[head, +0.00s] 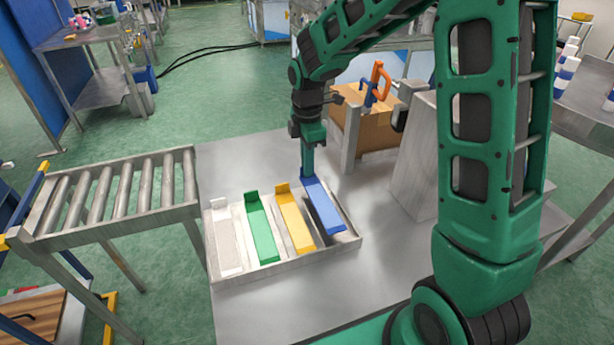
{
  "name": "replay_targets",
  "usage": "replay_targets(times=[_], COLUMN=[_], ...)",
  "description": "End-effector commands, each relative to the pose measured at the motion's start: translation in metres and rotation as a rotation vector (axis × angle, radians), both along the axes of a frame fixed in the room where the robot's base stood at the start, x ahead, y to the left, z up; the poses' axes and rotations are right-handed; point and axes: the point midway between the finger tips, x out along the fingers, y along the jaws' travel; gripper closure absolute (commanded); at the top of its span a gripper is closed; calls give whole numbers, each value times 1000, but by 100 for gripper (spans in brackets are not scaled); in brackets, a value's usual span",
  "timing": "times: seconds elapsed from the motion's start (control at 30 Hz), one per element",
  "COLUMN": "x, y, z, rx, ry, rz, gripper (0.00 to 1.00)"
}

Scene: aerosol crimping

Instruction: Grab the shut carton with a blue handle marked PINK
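My gripper (308,150) points down at the back end of a blue strip (324,207) in the tray, left of the carton. It seems to touch the strip's upright end. Its fingers are too small and overlapped to tell whether they grip it.
A pale tray (286,268) also holds white (227,240), green (262,232) and yellow (295,217) strips. A roller conveyor (115,195) adjoins the table at left. A grey metal block (415,160) stands right of the carton. The table front is bare.

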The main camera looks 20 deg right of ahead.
Motion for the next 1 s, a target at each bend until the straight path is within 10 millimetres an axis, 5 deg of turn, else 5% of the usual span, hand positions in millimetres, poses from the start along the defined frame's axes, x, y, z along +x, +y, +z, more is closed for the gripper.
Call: replay_targets(times=[0.43, 0.8, 0.9, 1.0], x=[1, 2, 2, 2], y=[-3, -3, -3, -3], z=[-41, -45, -44, -44], rx=[0, 0, 0, 0], ry=[2, -1, -1, -1], rz=[0, 1, 0, 0], gripper=[100, 100, 78, 78])
